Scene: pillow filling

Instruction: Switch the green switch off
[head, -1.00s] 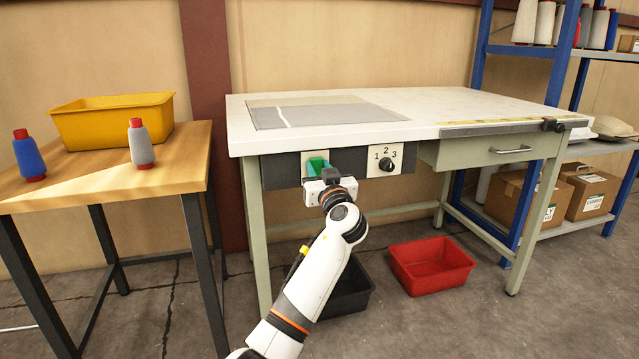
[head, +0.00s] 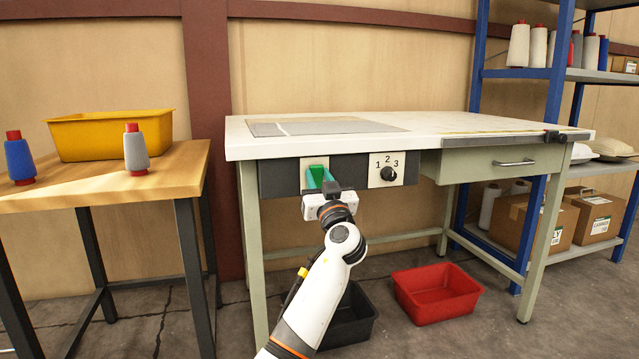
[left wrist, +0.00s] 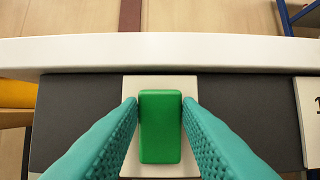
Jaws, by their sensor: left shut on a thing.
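The green switch (head: 315,176) is a rocker on a pale plate on the dark panel under the worktable's front edge. It also shows in the left wrist view (left wrist: 160,127), upright in the middle of its plate. My left gripper (head: 329,181) is at the panel, its teal fingers (left wrist: 161,112) on the left and right sides of the switch. It is shut on the switch. In the head view the gripper hides the lower part of the switch. My right gripper is not in view.
A black 1-2-3 knob (head: 388,173) sits right of the switch. The white tabletop (head: 420,122) overhangs the panel. A wooden table (head: 90,184) with a yellow bin (head: 108,136) stands left. A red bin (head: 437,294) and a black bin (head: 350,317) are on the floor.

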